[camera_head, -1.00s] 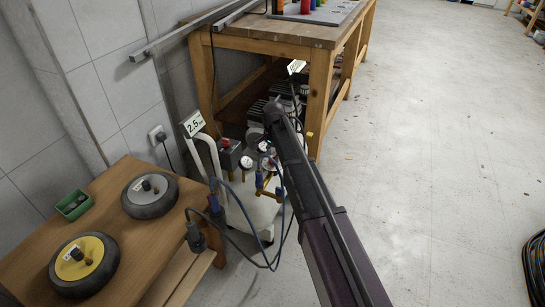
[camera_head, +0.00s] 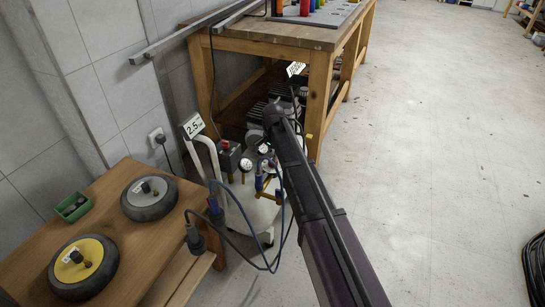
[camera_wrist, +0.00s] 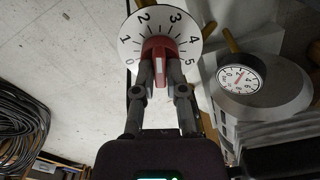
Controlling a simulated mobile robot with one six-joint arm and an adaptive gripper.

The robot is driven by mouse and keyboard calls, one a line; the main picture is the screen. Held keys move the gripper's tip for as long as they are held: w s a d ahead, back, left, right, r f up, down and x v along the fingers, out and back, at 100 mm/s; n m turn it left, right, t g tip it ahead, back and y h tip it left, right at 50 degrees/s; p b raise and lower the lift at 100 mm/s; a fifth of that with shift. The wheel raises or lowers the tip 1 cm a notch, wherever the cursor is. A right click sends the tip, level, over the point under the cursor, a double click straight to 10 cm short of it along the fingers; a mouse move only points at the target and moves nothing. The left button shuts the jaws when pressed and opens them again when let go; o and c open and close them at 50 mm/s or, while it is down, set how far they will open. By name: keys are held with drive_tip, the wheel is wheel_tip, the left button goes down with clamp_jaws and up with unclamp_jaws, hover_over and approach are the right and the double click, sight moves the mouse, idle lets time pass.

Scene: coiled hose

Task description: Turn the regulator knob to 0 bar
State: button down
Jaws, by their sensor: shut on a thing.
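The red regulator knob (camera_wrist: 157,46) sits in the middle of a white dial (camera_wrist: 174,31) marked 0 to 5 in the wrist view. Its bar stands about upright in the picture, its upper end between 2 and 3. A white stripe shows on its lower part. My gripper (camera_wrist: 160,74) is shut on the knob, one finger on each side. In the head view my gripper (camera_head: 272,115) reaches down at the compressor (camera_head: 262,212), and the knob is hidden there.
A pressure gauge (camera_wrist: 239,80) is right of the dial. A wooden workbench (camera_head: 321,100) stands behind the compressor. A low table (camera_head: 160,238) with two wheels is at left, blue hoses (camera_head: 240,205) beside it. A coiled hose (camera_head: 536,265) lies at right. The floor between is clear.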

drive_tip(key=n, duration=0.5)
drive_tip(key=shift+n, duration=0.4)
drive_tip(key=n, duration=1.6)
drive_tip(key=c, duration=0.7)
unclamp_jaws()
